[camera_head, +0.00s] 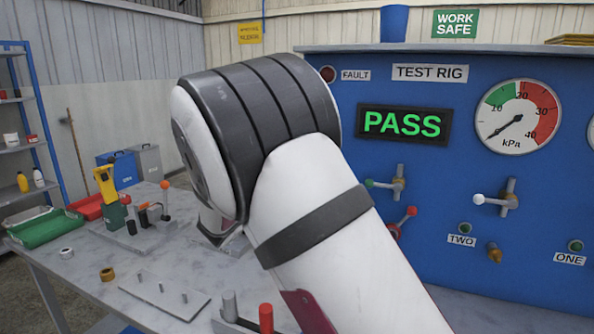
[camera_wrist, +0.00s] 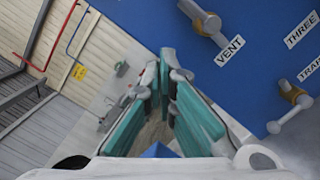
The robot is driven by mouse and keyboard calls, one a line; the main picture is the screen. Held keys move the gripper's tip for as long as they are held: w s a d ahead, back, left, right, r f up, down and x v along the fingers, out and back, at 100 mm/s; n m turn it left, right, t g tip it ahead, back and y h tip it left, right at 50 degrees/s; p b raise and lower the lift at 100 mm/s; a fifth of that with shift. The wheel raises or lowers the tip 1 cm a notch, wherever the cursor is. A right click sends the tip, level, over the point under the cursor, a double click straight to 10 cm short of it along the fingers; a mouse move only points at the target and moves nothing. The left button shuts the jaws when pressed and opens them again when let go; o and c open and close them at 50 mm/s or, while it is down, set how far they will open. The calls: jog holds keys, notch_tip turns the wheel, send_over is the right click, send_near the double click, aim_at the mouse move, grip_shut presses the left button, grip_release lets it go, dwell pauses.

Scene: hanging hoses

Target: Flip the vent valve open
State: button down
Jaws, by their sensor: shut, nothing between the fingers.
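The vent valve (camera_wrist: 207,25) is a grey lever on a round boss on the blue panel, at the top of the wrist view. It sits just above the white VENT label (camera_wrist: 229,50). Its lever lies slantwise, and its upper end is near the frame's top edge. My gripper (camera_wrist: 165,62) has teal finger pads and is shut and empty. Its tips are left of and below the valve in the wrist view, apart from it in the picture. In the head view my arm hides the gripper, and I cannot make out the VENT label.
The blue test rig panel (camera_head: 462,78) carries a lit PASS display (camera_head: 403,123), a gauge (camera_head: 517,117) and levers with green, white and red (camera_head: 411,211) tips. Another valve with a tan collar (camera_wrist: 291,93) is at the wrist view's right. The workbench (camera_head: 85,250) holds small parts and a green tray (camera_head: 45,229).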

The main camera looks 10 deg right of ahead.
jog(key=v, duration=0.3)
jog(key=shift+s+a, duration=0.2)
jog(key=shift+s, duration=0.05)
jog(key=s+d+m+g+y+p, duration=0.15)
jog(key=s+d+m+g, duration=0.35)
jog(key=s+d, duration=0.5)
jog(key=s+d+m+g+y, duration=0.2)
jog(key=s+d+m+g, duration=0.4)
jog(key=s, duration=0.6)
jog(key=s+a+m+y, duration=0.3)
jog(key=s+a+y, duration=0.1)
jog(key=s, duration=0.7)
jog(key=s+a+m+t+y+p, duration=0.1)
jog(key=s+a+m+y, duration=0.2)
jog(key=s, duration=0.9)
jog(key=shift+a+f+y, duration=0.35)
jog(key=shift+a+y, duration=0.5)
jog(key=shift+y, duration=0.4)
